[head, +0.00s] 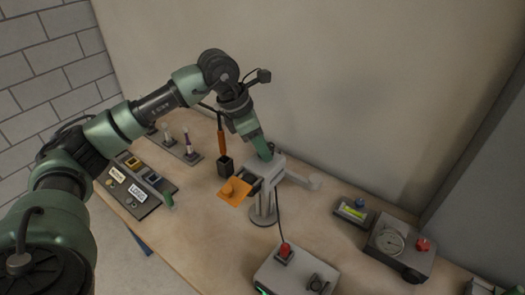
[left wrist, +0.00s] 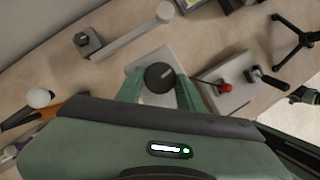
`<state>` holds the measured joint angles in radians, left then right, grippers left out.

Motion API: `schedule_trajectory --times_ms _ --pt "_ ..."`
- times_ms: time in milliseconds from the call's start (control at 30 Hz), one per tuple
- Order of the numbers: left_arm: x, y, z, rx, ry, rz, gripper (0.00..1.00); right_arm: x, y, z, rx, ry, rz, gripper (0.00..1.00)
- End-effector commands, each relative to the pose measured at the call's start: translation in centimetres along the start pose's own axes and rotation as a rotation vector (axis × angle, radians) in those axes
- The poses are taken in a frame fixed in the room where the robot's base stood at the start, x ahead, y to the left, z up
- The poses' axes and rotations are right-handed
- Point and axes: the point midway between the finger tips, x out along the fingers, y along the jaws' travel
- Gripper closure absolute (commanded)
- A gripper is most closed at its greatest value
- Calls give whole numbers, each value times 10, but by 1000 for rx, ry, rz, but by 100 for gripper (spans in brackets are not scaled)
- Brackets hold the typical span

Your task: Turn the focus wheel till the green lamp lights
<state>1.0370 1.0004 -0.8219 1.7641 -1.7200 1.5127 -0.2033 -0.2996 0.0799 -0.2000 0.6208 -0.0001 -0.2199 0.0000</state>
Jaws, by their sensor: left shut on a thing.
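The focus wheel, a black round knob with a pale mark (left wrist: 159,77), sits on the grey head of a stand (head: 263,205). My left gripper (head: 264,153) points down onto the top of this head. In the left wrist view its two green fingers (left wrist: 158,90) are on either side of the wheel, shut on it. The gripper hides the wheel in the head view. A green glow (head: 263,292) shows at the lower left edge of a grey box (head: 290,272), partly cut off by the frame. I cannot tell whether it is the lamp.
A red plug (head: 285,250) sits on the grey box. A gauge box (head: 398,245) stands right. A labelled tray (head: 133,190) lies left.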

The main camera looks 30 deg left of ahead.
Motion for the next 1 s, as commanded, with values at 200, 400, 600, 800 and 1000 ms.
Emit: schedule_trajectory --times_ms 200,400,600,800,1000 --pt "1 3 1 187 -4 -77 100 13 0 1 0 0 0 64" --pt "0 5 2 358 -4 -147 100 19 0 2 0 0 0 64" --pt "0 6 2 506 -3 -208 100 23 0 2 0 0 0 64" --pt "0 7 3 613 -2 -251 100 25 0 3 0 -1 0 64" --pt "0 7 4 676 -2 -277 100 26 0 3 0 -1 0 64"
